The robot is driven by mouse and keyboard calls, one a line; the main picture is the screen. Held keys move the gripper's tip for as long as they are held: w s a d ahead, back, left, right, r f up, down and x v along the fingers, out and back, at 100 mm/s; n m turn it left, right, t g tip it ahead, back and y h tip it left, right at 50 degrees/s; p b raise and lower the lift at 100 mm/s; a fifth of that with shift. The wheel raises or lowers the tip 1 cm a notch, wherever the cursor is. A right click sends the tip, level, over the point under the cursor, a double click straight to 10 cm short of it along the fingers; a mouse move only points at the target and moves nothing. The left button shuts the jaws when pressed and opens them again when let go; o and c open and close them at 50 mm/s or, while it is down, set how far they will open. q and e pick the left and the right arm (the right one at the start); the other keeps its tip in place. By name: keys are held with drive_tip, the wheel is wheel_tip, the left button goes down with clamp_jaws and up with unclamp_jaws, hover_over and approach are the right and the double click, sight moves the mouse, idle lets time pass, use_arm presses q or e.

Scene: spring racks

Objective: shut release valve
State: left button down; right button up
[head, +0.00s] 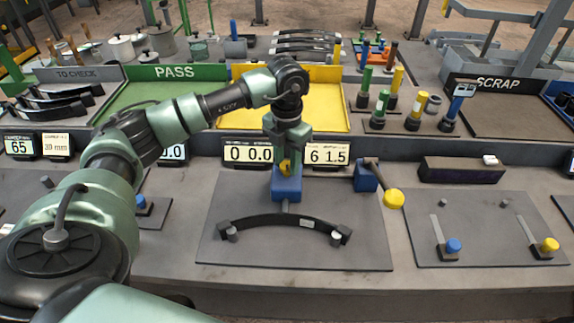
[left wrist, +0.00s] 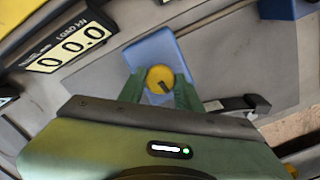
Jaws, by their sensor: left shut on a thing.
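The release valve looks to be the round yellow knob (left wrist: 159,76) with a dark slot mark, on top of a blue block (left wrist: 150,52) in the left wrist view. In the head view the blue block (head: 287,188) stands at the back of the middle grey plate, and only a bit of yellow shows between the fingers. My left gripper (head: 288,160) reaches down over the block from above. Its green fingers stand on both sides of the knob and are shut on it. My right gripper is not in view.
A curved black leaf spring (head: 285,221) lies on the grey plate (head: 365,248) in front of the block. A lever with a yellow ball (head: 393,199) is to the right. Displays (head: 326,153) read 00.0 and 61.5 behind. Green PASS and yellow trays (head: 340,75) lie further back.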

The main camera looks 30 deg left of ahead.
sight(287, 165)
use_arm(q)
drive_tip(key=shift+m+b, duration=0.35)
drive_tip(key=shift+m, duration=0.45)
drive_tip(key=c, duration=1)
unclamp_jaws()
drive_tip(key=shift+o, duration=0.2)
drive_tip(key=shift+r, duration=0.1)
wheel_tip(287, 165, up, 8)
drive_tip(key=shift+f+b, duration=0.15)
drive_tip(key=shift+b, duration=0.6)
